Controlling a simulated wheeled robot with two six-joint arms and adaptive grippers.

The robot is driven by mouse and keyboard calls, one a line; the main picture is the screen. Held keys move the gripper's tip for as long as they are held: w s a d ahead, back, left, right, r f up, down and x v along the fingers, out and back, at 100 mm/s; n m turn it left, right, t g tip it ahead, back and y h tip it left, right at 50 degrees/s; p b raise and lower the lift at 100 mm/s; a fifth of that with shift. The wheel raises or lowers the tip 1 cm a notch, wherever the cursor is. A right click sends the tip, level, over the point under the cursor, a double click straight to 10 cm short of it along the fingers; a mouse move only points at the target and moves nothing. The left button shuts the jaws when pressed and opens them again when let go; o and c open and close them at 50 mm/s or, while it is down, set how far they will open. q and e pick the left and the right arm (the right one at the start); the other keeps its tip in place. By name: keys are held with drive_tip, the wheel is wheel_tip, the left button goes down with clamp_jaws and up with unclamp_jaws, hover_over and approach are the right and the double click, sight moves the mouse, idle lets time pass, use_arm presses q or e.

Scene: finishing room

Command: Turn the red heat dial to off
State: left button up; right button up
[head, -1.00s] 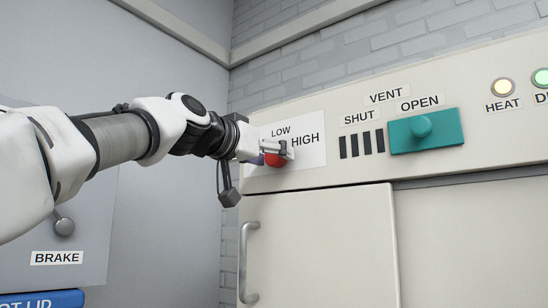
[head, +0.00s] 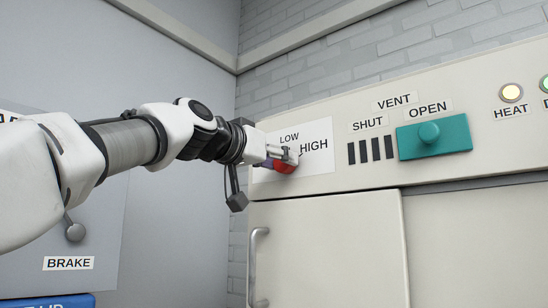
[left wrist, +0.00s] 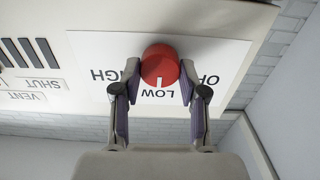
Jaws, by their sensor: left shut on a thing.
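The red heat dial (head: 284,167) is on a white label plate (head: 318,165) at the left end of the cream panel. It also shows in the left wrist view (left wrist: 160,62), where its white mark points at the word LOW. In that upside-down view HIGH is on the dial's left and OFF, partly hidden by a finger, on its right. My left gripper (head: 283,154) is shut on the dial; in the wrist view its two fingers (left wrist: 160,76) press on opposite sides. In the head view the gripper hides part of the dial and OFF. My right gripper is not in view.
A teal vent slider (head: 434,138) with a knob stands at OPEN, right of the dial. A round HEAT lamp (head: 511,92) glows pale yellow at the far right. Below are a cabinet door (head: 330,245) and its handle (head: 259,265). A BRAKE lever (head: 76,231) is at the left.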

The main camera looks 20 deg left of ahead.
use_arm(q)
drive_tip(key=shift+w+d+f+n, duration=0.15)
drive_tip(key=shift+f+n, duration=0.1)
drive_tip(key=shift+n, duration=0.25)
drive_tip(key=n, duration=0.4)
drive_tip(key=shift+n, duration=0.4)
drive_tip(key=n, duration=0.6)
